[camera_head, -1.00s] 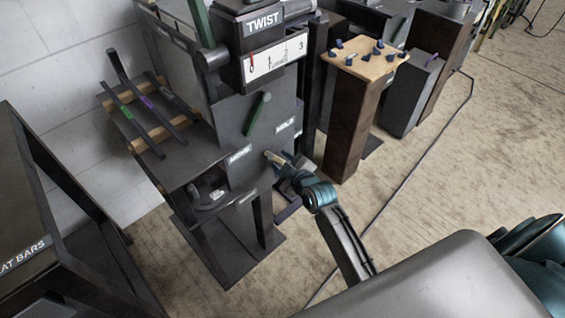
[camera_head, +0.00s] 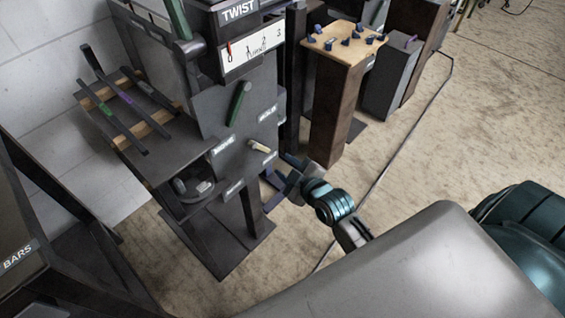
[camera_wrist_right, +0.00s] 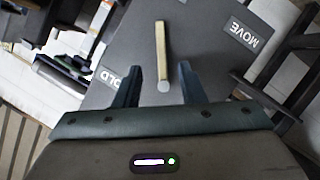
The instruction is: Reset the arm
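My right gripper (camera_head: 281,177) is in front of the dark grey machine (camera_head: 206,95), low on its right side. In the right wrist view the right gripper (camera_wrist_right: 158,85) is open, its two dark fingers apart with nothing held. A light wooden handle (camera_head: 261,146) sticks out of the machine's front panel. In the right wrist view this handle (camera_wrist_right: 161,56) lies ahead, with its round end between the fingertips' lines; I cannot tell how far away it is. A green handle (camera_head: 238,104) slants on the panel above. My left gripper is not in view.
A rack with several dark bars (camera_head: 117,101) stands left of the machine. A brown pedestal (camera_head: 338,108) with several small blue pieces stands behind, beside a grey pedestal (camera_head: 391,79). A cable (camera_head: 400,157) runs along the floor. The right floor is open.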

